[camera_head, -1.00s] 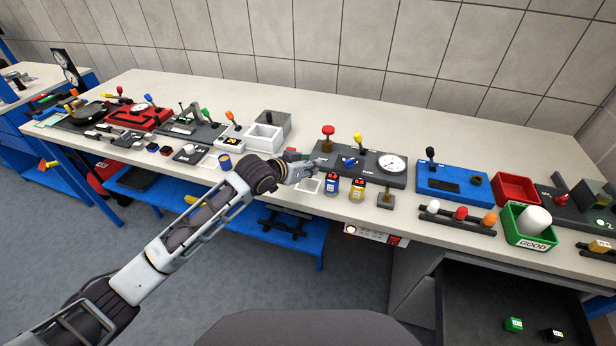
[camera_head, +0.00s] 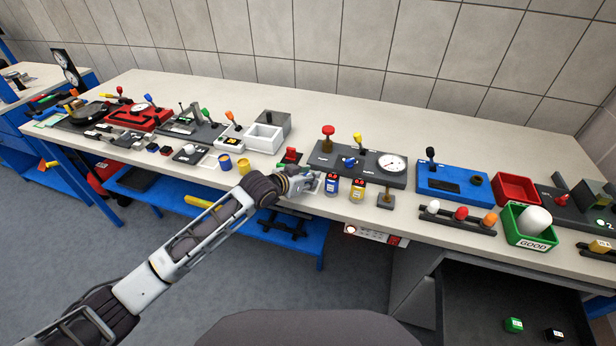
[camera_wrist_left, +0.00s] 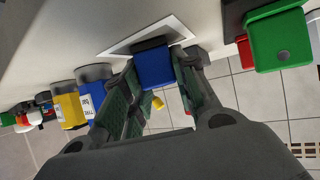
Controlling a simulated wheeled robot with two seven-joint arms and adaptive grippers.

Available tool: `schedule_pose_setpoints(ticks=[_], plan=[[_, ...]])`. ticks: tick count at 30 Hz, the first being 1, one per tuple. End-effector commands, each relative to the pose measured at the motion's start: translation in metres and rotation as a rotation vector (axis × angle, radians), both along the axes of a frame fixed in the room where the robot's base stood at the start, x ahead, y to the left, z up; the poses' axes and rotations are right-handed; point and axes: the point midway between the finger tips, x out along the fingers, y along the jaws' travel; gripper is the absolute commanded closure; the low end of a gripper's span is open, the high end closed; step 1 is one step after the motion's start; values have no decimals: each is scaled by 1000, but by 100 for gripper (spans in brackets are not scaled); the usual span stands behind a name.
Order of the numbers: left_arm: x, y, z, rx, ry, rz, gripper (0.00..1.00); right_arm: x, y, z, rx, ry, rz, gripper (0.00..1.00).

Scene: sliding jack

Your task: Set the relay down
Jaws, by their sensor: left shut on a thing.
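The relay appears to be a blue block (camera_wrist_left: 153,66) between the fingers of my left gripper (camera_wrist_left: 152,90) in the left wrist view. My left gripper is shut on it. The block is right by a white square frame (camera_wrist_left: 118,47) on the bench top, overlapping it in the view. I cannot tell whether it touches the surface. In the head view my left gripper (camera_head: 306,184) is low at the bench's front edge, left of a labelled blue block (camera_head: 332,183), and hides the relay. My right gripper is not in view.
A labelled yellow block (camera_head: 357,189) stands right of the labelled blue one. A green-and-red device (camera_head: 290,157) is just behind my gripper. A dark gauge panel (camera_head: 340,160) lies behind the blocks. A yellow cup (camera_head: 243,166) stands to the left. The back of the bench (camera_head: 330,108) is clear.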

Motion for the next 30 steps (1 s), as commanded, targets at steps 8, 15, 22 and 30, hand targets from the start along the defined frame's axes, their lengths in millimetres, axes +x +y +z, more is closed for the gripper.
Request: schedule_pose_setpoints(ticks=[8, 15, 22, 30], plan=[[0, 0, -2, 0, 0, 0, 50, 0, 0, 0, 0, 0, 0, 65], [0, 0, -2, 0, 0, 0, 50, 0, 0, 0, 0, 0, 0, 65], [-1, 1, 2, 1, 1, 0, 50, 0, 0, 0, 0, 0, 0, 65], [-13, 11, 10, 0, 0, 0, 50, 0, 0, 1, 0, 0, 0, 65]])
